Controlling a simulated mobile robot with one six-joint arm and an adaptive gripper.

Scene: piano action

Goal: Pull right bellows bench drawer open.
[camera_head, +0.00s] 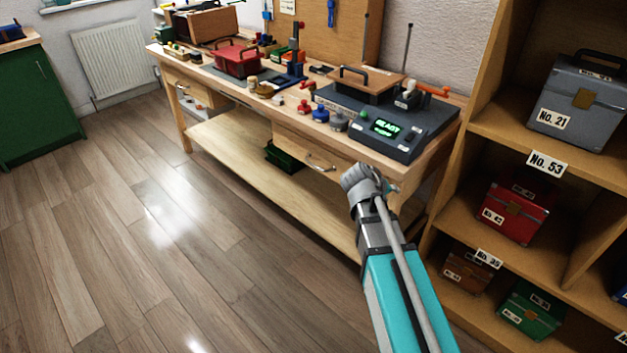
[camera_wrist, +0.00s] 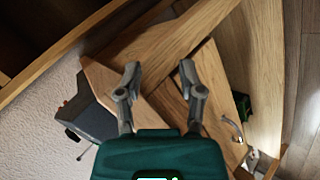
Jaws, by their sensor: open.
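The bellows bench (camera_head: 225,97) has a pale wooden top with drawers under it. Its right drawer (camera_head: 291,146) has a wooden front and a curved metal handle (camera_head: 321,165), and it looks shut. In the wrist view the handle (camera_wrist: 231,128) lies at the lower right, apart from my fingers. My gripper (camera_wrist: 159,72) is open and empty, with the bench's edge behind the gap between its fingers. In the head view my arm's end is right of the handle, in front of the bench's right end, and hides that part; the fingertips are hard to make out there.
A dark device with a green display (camera_head: 384,127) stands on the bench top above the drawer. A shelf unit (camera_head: 500,130) with labelled boxes stands close on the right. A green bin (camera_head: 281,157) sits on the bench's lower shelf. The floor (camera_head: 150,230) in front is clear.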

